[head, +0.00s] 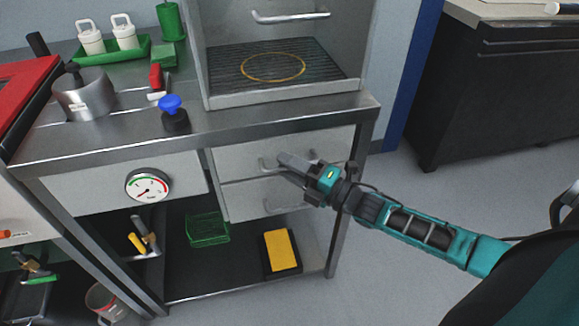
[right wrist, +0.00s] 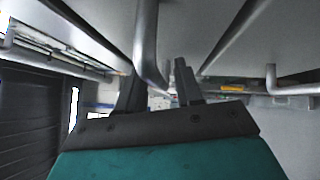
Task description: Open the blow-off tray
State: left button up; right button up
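Two grey drawers sit under the steel worktop in the head view, the upper one (head: 335,148) above the lower one (head: 240,199). Both look closed. No label shows which is the blow-off tray. The upper drawer has a bar handle (head: 265,164), and the lower one has a similar handle (head: 275,206), partly hidden by my gripper. My right gripper (head: 287,164) is at the upper handle. In the right wrist view its fingers (right wrist: 158,85) stand apart, with a metal handle bar (right wrist: 147,45) between them. A gap shows beside the bar, so it looks ungripped. My left gripper is not in view.
A steel cabinet with a grated floor (head: 310,73) stands on the worktop above the drawers. A pressure gauge (head: 148,186) is left of them. The shelf below holds a green basket (head: 208,229) and a yellow-topped block (head: 282,251). The floor at right is clear.

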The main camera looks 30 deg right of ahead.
grip_shut()
dwell(0.3)
dwell(0.4)
